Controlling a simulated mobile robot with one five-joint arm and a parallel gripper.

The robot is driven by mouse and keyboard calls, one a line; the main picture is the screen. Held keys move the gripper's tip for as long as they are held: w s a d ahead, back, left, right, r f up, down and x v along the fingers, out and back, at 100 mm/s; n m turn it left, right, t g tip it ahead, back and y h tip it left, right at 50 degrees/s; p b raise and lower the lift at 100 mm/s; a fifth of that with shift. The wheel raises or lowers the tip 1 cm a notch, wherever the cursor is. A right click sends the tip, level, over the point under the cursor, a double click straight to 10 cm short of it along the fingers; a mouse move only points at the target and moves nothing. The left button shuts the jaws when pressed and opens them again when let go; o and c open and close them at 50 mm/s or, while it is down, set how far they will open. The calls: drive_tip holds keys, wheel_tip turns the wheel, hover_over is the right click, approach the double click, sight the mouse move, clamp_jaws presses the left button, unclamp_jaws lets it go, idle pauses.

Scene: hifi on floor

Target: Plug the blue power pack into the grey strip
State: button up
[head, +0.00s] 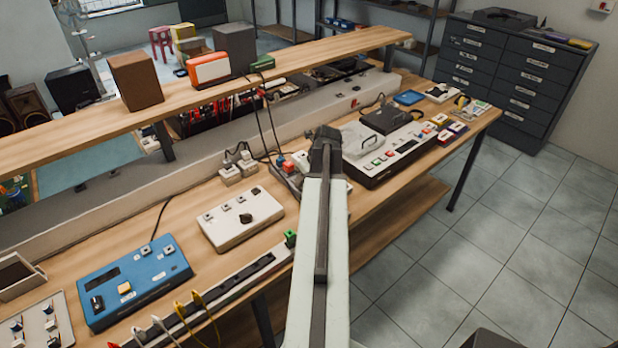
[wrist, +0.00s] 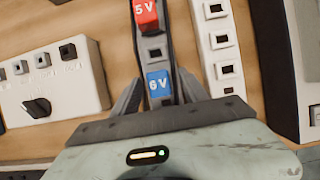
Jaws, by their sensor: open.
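The blue power pack (wrist: 158,85), marked 6 V, sits on a dark grey strip (wrist: 154,50) in the wrist view. A red pack (wrist: 146,14) marked 5 V sits farther up the same strip, with a bare socket between them. My gripper (wrist: 160,88) is open, with one finger on each side of the blue pack; I cannot tell whether they touch it. A pale strip (wrist: 217,45) with several square sockets lies just to the right. In the head view my gripper (head: 325,138) is over the bench, and my arm hides part of what lies below.
A white box with a black knob (wrist: 38,105) stands left of the strip; it also shows in the head view (head: 241,217). A blue box (head: 132,281) and a cabled strip (head: 215,288) lie nearer. A long black-and-white device (head: 388,155) stands to the right.

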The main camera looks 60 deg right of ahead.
drive_tip(key=w+r+p+v, duration=0.1)
drive_tip(key=w+p+v, duration=0.1)
drive_tip(key=p+v, duration=1.1)
drive_tip(key=shift+d, duration=0.4)
drive_tip(key=shift+r, duration=0.15)
